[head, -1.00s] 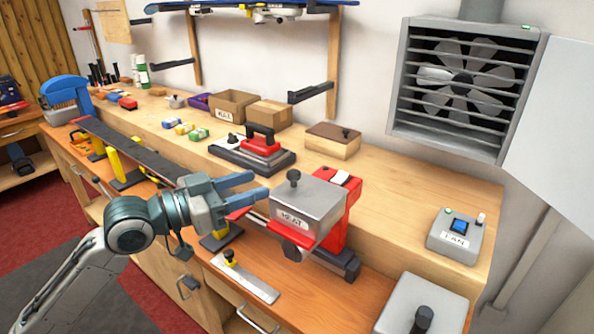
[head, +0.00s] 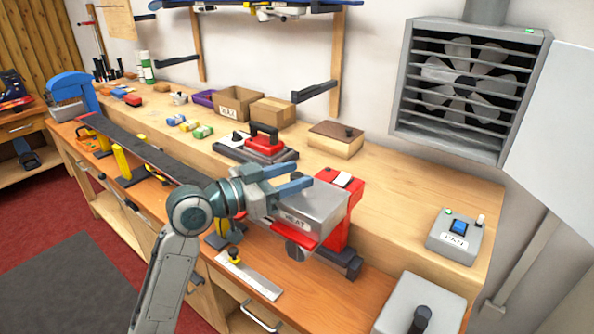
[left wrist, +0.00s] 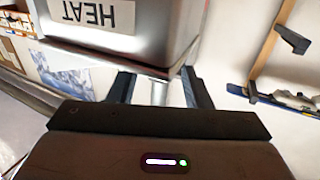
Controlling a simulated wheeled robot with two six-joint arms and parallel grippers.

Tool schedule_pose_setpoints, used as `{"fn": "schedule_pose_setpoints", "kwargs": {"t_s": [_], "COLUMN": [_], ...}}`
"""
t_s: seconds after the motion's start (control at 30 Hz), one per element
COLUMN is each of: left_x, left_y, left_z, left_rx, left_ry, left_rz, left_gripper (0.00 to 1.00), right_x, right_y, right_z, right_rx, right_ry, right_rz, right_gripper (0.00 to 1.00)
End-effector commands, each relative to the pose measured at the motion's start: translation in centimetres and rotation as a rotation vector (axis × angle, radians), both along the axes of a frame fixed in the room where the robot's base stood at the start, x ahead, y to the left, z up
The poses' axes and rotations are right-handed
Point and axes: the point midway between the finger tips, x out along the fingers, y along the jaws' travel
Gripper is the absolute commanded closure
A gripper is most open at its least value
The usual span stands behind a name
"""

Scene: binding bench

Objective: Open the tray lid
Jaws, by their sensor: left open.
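A grey metal box marked HEAT (head: 308,208) with a flat lid sits on a red stand at the bench front. Its dark top knob is hidden behind my left gripper in the head view. My left gripper (head: 300,178) is open, with its fingers over the top of the box. In the left wrist view the HEAT box (left wrist: 150,38) is upside down at the top, and a pale grey post (left wrist: 159,92) shows between the open fingers (left wrist: 160,86). I cannot tell whether a finger touches it. My right gripper is out of view.
A red iron (head: 265,140) and a dark-lidded wooden box (head: 335,142) stand behind. A grey box with a black knob (head: 398,304) is at the lower right. A FAN control box (head: 455,237) sits on the raised shelf. A long ski (head: 150,150) lies to the left.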

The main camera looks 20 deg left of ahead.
Motion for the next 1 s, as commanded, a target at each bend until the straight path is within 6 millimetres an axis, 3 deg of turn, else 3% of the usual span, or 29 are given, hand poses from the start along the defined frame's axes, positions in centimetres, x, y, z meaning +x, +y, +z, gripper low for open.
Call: {"fn": "schedule_pose_setpoints", "kwargs": {"t_s": [0.53, 0.77, 1.0], "left_x": [0.96, 0.96, 1.09], "left_y": [-0.96, -0.95, -0.96], "left_z": [-0.03, -0.03, 0.07], "left_rx": [0.001, 0.001, 0.006], "left_ry": [0.001, 0.001, -0.002], "left_rz": [-0.001, -0.001, -0.001], "left_gripper": [0.55, 0.99, 1.00], "right_x": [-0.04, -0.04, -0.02], "right_y": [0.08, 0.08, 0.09], "right_z": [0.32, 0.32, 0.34], "right_rx": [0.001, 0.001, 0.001], "right_ry": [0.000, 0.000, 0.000], "right_rz": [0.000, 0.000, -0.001], "right_gripper": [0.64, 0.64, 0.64]}}
